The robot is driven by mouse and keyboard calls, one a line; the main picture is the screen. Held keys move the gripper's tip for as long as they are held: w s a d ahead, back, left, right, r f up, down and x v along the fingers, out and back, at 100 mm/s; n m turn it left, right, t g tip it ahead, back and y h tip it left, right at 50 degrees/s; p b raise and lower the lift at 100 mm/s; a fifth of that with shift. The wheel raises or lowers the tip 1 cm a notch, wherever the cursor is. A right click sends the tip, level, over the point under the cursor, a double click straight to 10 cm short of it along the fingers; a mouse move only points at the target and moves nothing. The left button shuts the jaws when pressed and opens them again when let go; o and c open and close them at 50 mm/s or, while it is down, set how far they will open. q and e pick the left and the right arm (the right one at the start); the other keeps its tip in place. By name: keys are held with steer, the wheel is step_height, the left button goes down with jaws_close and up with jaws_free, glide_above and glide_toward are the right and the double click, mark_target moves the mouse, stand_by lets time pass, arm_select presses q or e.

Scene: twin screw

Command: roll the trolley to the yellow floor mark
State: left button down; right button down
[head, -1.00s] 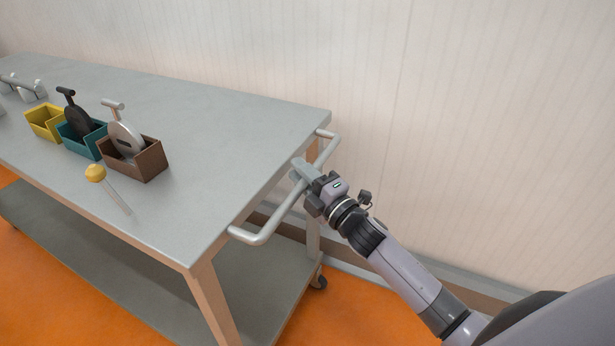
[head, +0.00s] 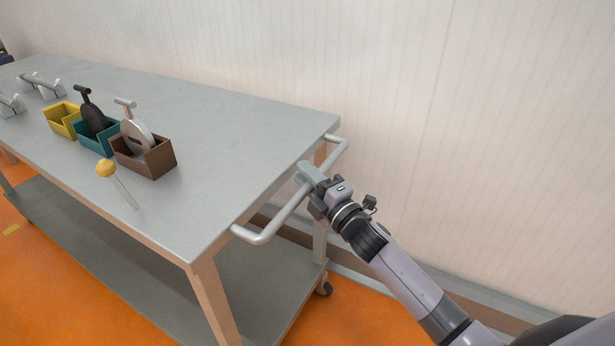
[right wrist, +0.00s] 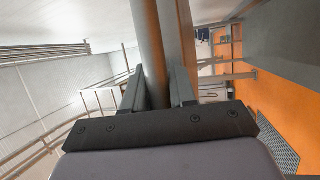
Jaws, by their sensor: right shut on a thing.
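The trolley (head: 225,125) is a long grey table on beige legs with a lower shelf and casters. A grey bar handle (head: 283,212) sticks out from its right end. My right gripper (head: 310,175) is shut on this handle, near the middle of the bar. In the right wrist view the handle bar (right wrist: 150,50) runs between the two fingers (right wrist: 158,90). My left gripper is not in view.
On the trolley top stand a yellow bin (head: 63,121), a teal bin (head: 97,139) and a brown bin (head: 146,160) with handled tools, and a yellow-knobbed rod (head: 122,187). A pale wall (head: 480,130) runs close behind the trolley.

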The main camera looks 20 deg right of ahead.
steer(key=c, duration=1)
jaws_free()
steer(key=v, duration=0.7)
steer(key=s+f+m+g+h+p, duration=0.1)
steer(key=s+f+m+g+p, duration=0.2)
steer(key=s+m, duration=0.3)
steer(key=s+a+f+m+g+h+p, duration=0.1)
steer(key=s+f+m, duration=0.4)
steer(key=s, duration=0.5)
steer(key=s+a+f+m+g+h+p, duration=0.1)
steer(key=s+f+m+g+h+p, duration=0.1)
steer(key=s+f+m+g+p, duration=0.2)
steer(key=shift+s+a+f+m+g+p, duration=0.15)
steer(key=shift+s+m+p, duration=0.15)
steer(key=shift+s+m, duration=0.65)
steer(key=shift+s+f+m+g+p, duration=0.15)
steer(key=shift+s+m+p, duration=0.1)
steer(key=shift+s+m, duration=0.7)
